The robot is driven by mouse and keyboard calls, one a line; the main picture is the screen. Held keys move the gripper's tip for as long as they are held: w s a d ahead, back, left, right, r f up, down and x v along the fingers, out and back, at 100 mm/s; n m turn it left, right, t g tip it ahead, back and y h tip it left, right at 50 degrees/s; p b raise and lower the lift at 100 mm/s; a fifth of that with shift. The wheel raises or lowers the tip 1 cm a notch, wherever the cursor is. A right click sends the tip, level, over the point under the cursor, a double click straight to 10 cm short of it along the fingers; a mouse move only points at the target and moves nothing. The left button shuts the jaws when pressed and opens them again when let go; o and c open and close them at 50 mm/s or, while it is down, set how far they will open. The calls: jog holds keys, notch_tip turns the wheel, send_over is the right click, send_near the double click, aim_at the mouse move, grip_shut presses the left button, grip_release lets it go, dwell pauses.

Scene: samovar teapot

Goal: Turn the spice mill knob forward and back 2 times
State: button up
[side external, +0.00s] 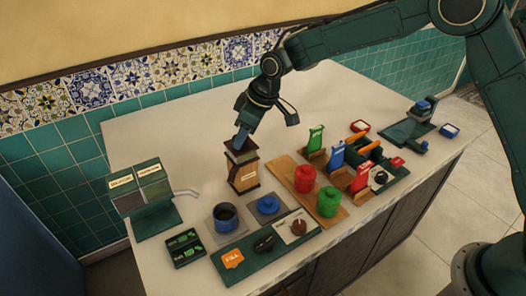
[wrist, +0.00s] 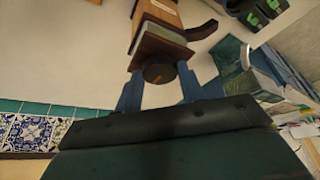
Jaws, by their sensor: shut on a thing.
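The spice mill (side external: 243,175) is an upright wooden box with a dark top and a pale label, standing on the counter left of centre. Its dark round knob (wrist: 159,73) shows in the wrist view between my two blue fingers. The mill's wooden body (wrist: 160,14) runs off the top edge of that view. My gripper (side external: 240,143) points down onto the mill's top and is shut on the knob; it also shows in the wrist view (wrist: 160,86). The fingers hide the knob in the side view.
A green dispenser (side external: 147,200) with a spout stands left of the mill. Right of the mill, a wooden board (side external: 288,178) holds red and green canisters. The counter behind the mill is clear.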

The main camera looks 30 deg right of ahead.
jog(key=shift+n, duration=0.4)
jog(key=o, duration=1)
jog(key=shift+r, duration=0.15)
jog(key=shift+w+v, duration=0.1)
jog(key=shift+v, duration=3.3)
jog(key=shift+w+v, duration=0.15)
jog(key=shift+v, duration=3.25)
jog(key=shift+d, duration=0.1)
